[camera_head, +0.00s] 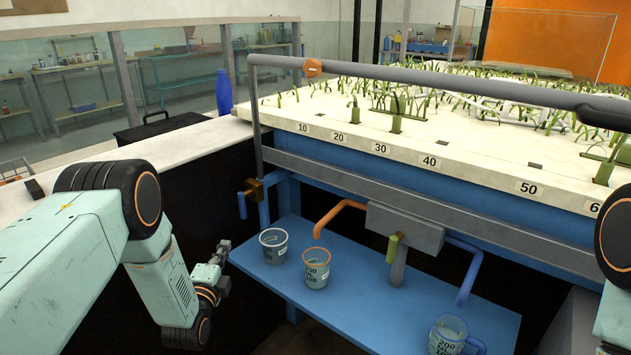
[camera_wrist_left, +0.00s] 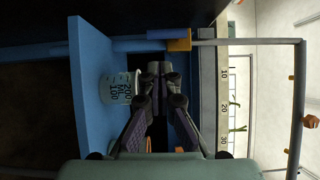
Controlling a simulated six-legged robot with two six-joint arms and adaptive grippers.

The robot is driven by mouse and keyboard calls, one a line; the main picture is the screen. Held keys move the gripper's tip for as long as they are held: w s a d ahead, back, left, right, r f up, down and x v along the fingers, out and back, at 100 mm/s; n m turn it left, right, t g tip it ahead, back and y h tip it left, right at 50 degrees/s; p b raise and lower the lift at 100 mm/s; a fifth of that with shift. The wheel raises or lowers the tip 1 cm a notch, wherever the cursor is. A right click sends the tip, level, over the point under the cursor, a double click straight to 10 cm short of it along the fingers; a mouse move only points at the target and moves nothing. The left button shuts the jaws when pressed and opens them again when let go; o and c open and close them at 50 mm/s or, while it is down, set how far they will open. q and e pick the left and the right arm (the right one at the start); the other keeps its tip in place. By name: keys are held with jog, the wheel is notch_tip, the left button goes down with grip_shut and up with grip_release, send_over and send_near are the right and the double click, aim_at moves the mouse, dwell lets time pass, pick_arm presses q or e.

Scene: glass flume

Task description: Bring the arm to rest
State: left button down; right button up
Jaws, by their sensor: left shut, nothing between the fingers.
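My left arm comes in from the left in the head view, bent downward at the elbow. Its gripper (camera_head: 224,252) is shut and empty, left of the blue shelf (camera_head: 345,318) and apart from the cups. In the left wrist view the shut fingers (camera_wrist_left: 158,72) meet at the tips, and a clear marked cup (camera_wrist_left: 120,88) shows beside them. Part of my right arm shows at the right edge of the head view; its gripper is out of the picture.
On the shelf stand a grey-rimmed cup (camera_head: 273,247), an orange-rimmed cup (camera_head: 316,270) and a blue-handled jug (camera_head: 447,336). Orange (camera_head: 340,208) and blue (camera_head: 470,270) pipes hang above. The numbered flume bed (camera_head: 330,125) and a grey rail (camera_head: 420,76) lie behind.

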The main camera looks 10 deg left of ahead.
pick_arm(q)
jog(key=s+d+f+n+g+h, duration=0.1)
jog(key=s+d+f+n+g, duration=0.25)
jog(key=s+f+n, duration=0.3)
jog(key=s+d+f+n+g+h, duration=0.1)
jog(key=s+d+f+n+g, duration=0.2)
jog(key=s+f+n+g, duration=0.35)
jog(key=s+d+n+g, duration=0.2)
jog(key=s+d+g, duration=0.2)
jog(key=s, duration=1.1)
jog(key=s+d+n+g+h, duration=0.1)
jog(key=s+d+g, duration=0.3)
jog(key=s, duration=1.1)
jog(key=shift+f+n, duration=0.3)
jog(key=shift+n, duration=0.1)
